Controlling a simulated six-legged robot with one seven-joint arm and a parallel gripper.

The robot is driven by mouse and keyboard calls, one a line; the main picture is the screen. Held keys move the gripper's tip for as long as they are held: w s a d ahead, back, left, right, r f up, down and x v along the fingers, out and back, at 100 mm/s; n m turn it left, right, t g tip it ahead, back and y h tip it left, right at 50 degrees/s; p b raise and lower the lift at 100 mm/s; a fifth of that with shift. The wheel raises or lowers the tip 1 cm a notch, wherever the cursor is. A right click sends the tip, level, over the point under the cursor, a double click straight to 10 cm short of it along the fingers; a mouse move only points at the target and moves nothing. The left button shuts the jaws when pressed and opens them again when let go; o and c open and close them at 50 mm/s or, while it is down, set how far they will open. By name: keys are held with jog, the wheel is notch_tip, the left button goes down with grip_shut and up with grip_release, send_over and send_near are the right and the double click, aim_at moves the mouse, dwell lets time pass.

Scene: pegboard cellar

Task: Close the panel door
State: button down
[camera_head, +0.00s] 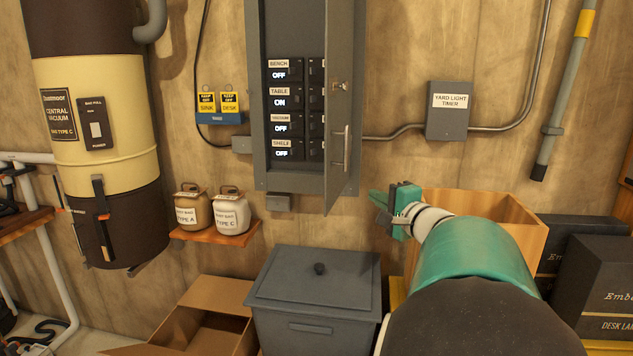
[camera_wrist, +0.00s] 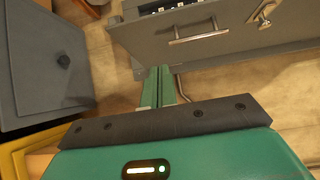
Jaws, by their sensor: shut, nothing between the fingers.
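The grey panel door (camera_head: 343,120) is hinged on the right of the wall panel box (camera_head: 258,110) and stands partly open, swung out toward me. It has a bar handle (camera_head: 346,148) and a small latch above it. Switches with labels BENCH, TABLE, VACUUM and SHELF show to the left of the door; it hides part of the right column. My gripper (camera_head: 380,203) is shut and empty, below and right of the door's lower edge, apart from it in the head view. In the wrist view the shut fingers (camera_wrist: 157,80) point toward the door (camera_wrist: 215,50), whose handle (camera_wrist: 205,32) shows.
A lidded grey bin (camera_head: 315,290) stands below the panel, with an open cardboard box (camera_head: 205,320) to its left. A wooden crate (camera_head: 490,208) is behind my arm.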

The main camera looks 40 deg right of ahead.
send_near(329, 177)
jog(key=w+d, duration=0.3)
jog(key=d, duration=0.1)
jog(key=w+a, duration=0.2)
jog(key=shift+w, duration=0.5)
jog(key=shift+a, duration=0.15)
jog(key=shift+w, duration=0.1)
